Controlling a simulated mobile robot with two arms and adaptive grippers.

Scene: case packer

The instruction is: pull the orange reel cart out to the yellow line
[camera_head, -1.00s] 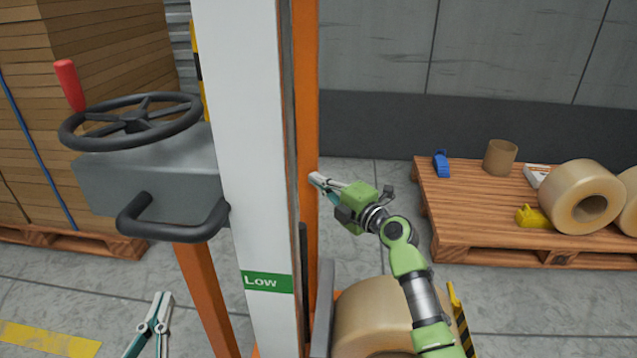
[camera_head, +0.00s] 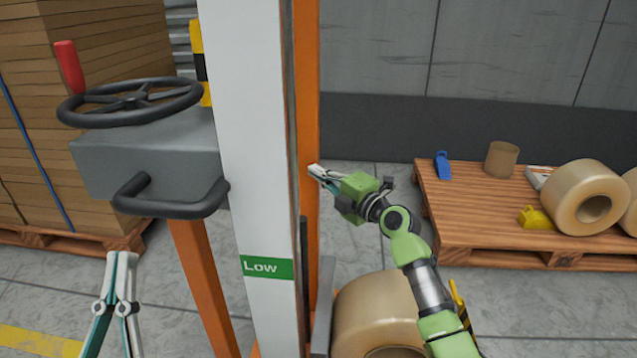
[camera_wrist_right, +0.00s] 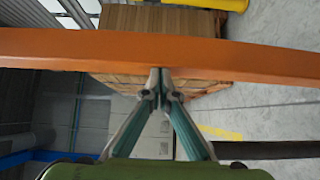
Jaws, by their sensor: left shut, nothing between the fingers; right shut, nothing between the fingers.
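The orange reel cart has orange posts (camera_head: 307,120), a grey box (camera_head: 150,165) with a black handwheel and red knob, and a black bar handle (camera_head: 172,207) at its front. A large tan reel (camera_head: 375,310) sits low beside the post. My left gripper (camera_head: 122,257) is shut and empty, below and left of the handle in the picture. My right gripper (camera_head: 312,170) is shut, its tips at the orange post; contact is unclear. The right wrist view shows its tips (camera_wrist_right: 160,72) against an orange bar (camera_wrist_right: 160,50). The yellow line (camera_head: 35,342) lies on the floor at lower left.
A white column (camera_head: 245,130) with a green "Low" label stands in the middle. A pallet (camera_head: 480,250) with tape rolls is at the right. Stacked cardboard (camera_head: 100,120) on a pallet is at the left. Bare floor lies in front of the cardboard.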

